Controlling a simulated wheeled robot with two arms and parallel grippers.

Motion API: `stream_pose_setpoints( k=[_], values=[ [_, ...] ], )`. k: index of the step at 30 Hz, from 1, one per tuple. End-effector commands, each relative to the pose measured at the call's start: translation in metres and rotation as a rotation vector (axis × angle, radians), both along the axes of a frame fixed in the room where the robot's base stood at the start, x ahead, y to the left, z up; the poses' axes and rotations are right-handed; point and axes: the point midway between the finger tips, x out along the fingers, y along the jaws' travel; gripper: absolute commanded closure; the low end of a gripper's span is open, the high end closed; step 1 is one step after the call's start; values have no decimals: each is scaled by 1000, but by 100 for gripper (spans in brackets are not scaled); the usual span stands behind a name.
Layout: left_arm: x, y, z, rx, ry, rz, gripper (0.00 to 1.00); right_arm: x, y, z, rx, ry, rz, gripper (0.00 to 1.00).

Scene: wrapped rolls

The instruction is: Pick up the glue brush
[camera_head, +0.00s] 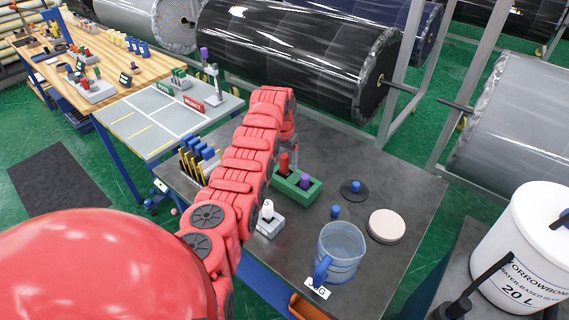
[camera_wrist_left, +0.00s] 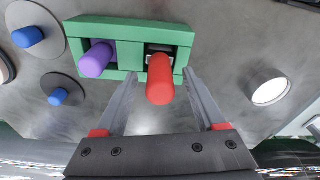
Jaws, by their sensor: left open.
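A green holder block (camera_head: 297,187) on the dark table holds a red-handled tool (camera_head: 284,164) and a purple-handled tool (camera_head: 304,181). Their lower ends are hidden in the holder, so I cannot tell by sight which is the glue brush. In the left wrist view the red handle (camera_wrist_left: 160,80) stands between the open fingers of my left gripper (camera_wrist_left: 160,76), and the purple handle (camera_wrist_left: 96,60) is just left of them. I cannot tell whether the fingers touch the holder (camera_wrist_left: 130,27). My right gripper is not in view.
Blue-knobbed pieces (camera_head: 354,187), a pale round disc (camera_head: 387,226) and a clear jug (camera_head: 341,252) stand right of the holder. A white-topped item (camera_head: 267,210) is in front. A white bucket (camera_head: 526,245) is at far right. Large wrapped rolls (camera_head: 295,55) lie behind.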

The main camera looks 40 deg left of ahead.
Motion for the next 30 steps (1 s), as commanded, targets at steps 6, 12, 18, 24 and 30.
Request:
stream_pose_setpoints(
  k=[6, 12, 18, 24, 30],
  values=[
    [1, 0, -13, 0, 2, 0, 28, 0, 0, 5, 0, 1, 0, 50],
    [1, 0, -14, 0, 0, 0, 28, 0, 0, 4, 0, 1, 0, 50],
    [1, 0, -14, 0, -1, 0, 61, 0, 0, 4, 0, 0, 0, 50],
    [1, 0, -14, 0, -1, 0, 97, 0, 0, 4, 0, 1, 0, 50],
    [1, 0, -14, 0, -1, 0, 100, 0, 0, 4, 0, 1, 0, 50]
  ],
)
